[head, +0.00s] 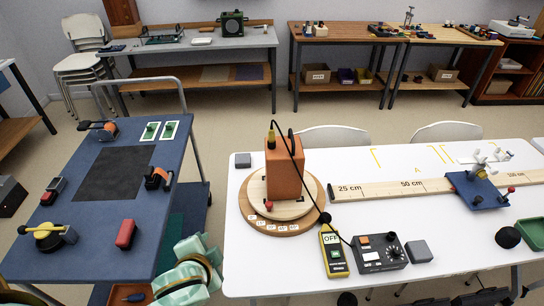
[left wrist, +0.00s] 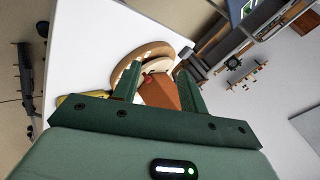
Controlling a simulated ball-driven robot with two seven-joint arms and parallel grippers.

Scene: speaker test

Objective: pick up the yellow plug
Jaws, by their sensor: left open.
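The yellow plug (head: 271,139) stands at the top of an orange box (head: 285,172), small in the head view, beside the looping black cable (head: 299,158). The box stands on a round wooden turntable (head: 249,219). My left arm (head: 190,272) shows as mint-green links at the lower left of the head view, short of the white table. My left gripper (left wrist: 157,73) is open in the left wrist view, its dark green fingers apart with nothing held. The orange box (left wrist: 160,91) shows beyond them. I cannot make out the plug there. My right gripper is not clearly in view.
On the white table (head: 345,196), a yellow meter (head: 333,250) reading OFF and a black control box (head: 379,253) stand in front of the turntable. A long ruler (head: 390,189) runs to the right. A blue cart (head: 88,247) stands left, across a gap.

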